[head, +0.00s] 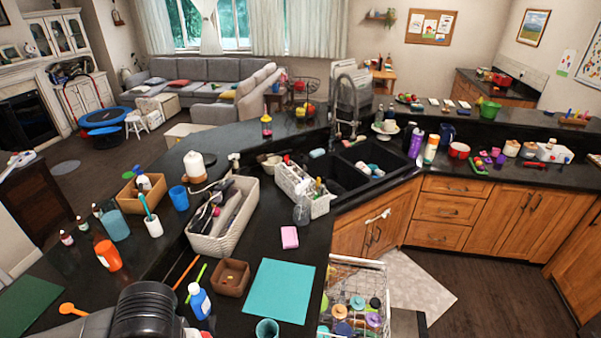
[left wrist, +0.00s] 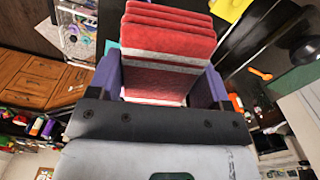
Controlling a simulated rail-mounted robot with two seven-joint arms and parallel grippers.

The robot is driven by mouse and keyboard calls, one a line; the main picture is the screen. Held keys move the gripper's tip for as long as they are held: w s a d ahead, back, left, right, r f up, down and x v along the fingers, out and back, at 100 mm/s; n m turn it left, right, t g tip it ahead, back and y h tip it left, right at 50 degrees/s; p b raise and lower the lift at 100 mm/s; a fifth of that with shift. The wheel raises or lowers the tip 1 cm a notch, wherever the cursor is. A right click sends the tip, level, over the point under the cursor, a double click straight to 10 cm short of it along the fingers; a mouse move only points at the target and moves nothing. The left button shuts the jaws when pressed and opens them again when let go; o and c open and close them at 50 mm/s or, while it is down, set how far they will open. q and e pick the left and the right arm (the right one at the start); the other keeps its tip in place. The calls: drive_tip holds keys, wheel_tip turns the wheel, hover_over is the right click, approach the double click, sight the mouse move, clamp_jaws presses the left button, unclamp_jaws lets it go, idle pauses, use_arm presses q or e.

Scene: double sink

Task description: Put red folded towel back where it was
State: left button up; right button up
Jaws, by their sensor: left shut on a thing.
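The red folded towel (left wrist: 165,40), red with white stripes, fills the top middle of the left wrist view. My left gripper (left wrist: 158,82) is shut on it, with a purple finger on each side of the towel. The towel's lower end is hidden behind the gripper body. In the head view only a grey and black part of my arm shows at the bottom left; the towel and fingertips are not visible there. My right gripper is in neither view.
The dark counter holds a teal mat (head: 280,291), a brown box (head: 231,278), a woven basket (head: 222,218), a blue bottle (head: 199,302) and an orange spoon (head: 72,309). An open dishwasher rack (head: 355,300) stands below. The double sink (head: 345,175) lies behind. A yellow thing (left wrist: 230,9) shows beside the towel.

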use_arm(q)
drive_tip(key=shift+s+r, duration=0.2)
drive_tip(key=shift+r, duration=0.25)
